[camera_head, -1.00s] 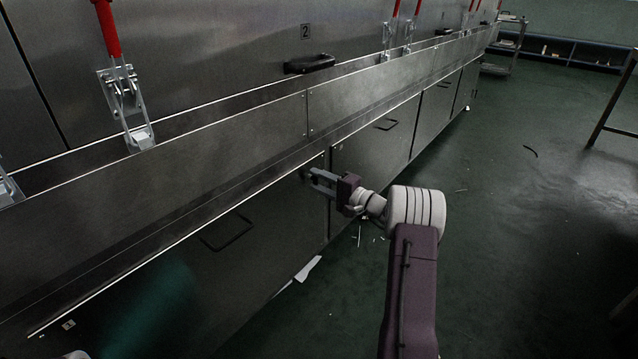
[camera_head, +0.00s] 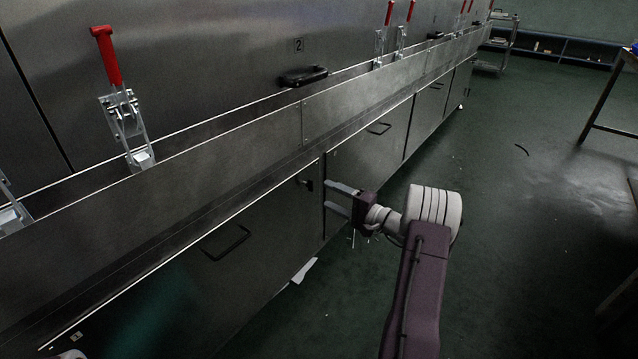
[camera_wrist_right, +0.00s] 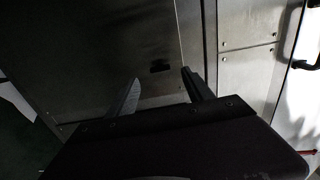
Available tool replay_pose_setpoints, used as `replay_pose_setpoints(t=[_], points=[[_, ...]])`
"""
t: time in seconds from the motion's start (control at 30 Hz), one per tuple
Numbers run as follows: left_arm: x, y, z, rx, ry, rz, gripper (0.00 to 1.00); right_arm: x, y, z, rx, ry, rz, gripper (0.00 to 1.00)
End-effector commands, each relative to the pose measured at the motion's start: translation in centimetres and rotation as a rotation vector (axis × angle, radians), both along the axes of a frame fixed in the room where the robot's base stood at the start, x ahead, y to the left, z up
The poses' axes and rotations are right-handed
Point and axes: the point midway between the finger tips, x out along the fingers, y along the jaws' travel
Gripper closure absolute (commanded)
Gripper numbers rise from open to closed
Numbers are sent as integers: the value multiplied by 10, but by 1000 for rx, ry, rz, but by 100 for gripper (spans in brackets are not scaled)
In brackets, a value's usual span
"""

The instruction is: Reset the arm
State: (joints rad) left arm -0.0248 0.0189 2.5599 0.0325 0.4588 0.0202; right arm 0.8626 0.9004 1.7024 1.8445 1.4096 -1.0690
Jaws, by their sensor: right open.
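My right gripper (camera_head: 337,198) is open and empty in the head view. Its two fingers point left toward the front of the steel dryer (camera_head: 285,215), close to the gap between two lower door panels. I cannot tell whether the fingertips touch the steel. The right wrist view also shows the two fingers (camera_wrist_right: 160,88) spread apart, with nothing between them and a steel panel (camera_wrist_right: 90,45) behind. A sliver of pale arm (camera_head: 72,354) shows at the bottom left of the head view; the left gripper is not in view.
A red-handled clamp (camera_head: 108,60) stands on the dryer ledge. A black handle (camera_head: 303,76) sits on the upper panel, and a lower door has a dark handle (camera_head: 226,243). Green floor (camera_head: 500,230) is open to the right. A table (camera_head: 610,100) stands far right; white scrap (camera_head: 304,270) lies below.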

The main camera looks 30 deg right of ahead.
Motion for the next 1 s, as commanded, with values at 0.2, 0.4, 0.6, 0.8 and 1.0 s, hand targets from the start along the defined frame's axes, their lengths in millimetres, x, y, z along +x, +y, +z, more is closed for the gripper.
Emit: replay_pose_setpoints(t=[0.2, 0.4, 0.6, 0.8, 1.0], points=[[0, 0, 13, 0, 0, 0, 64, -20, -8, 0, 0, 0, -1, 40], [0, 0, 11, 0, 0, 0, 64, -20, -8, -1, -1, 0, 1, 40], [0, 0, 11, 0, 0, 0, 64, -20, -8, -1, -1, 0, 1, 40], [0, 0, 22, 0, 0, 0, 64, -19, 26, 5, -1, 75, 89, 40], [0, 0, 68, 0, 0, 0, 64, -81, 184, 6, -136, 534, 509, 40]])
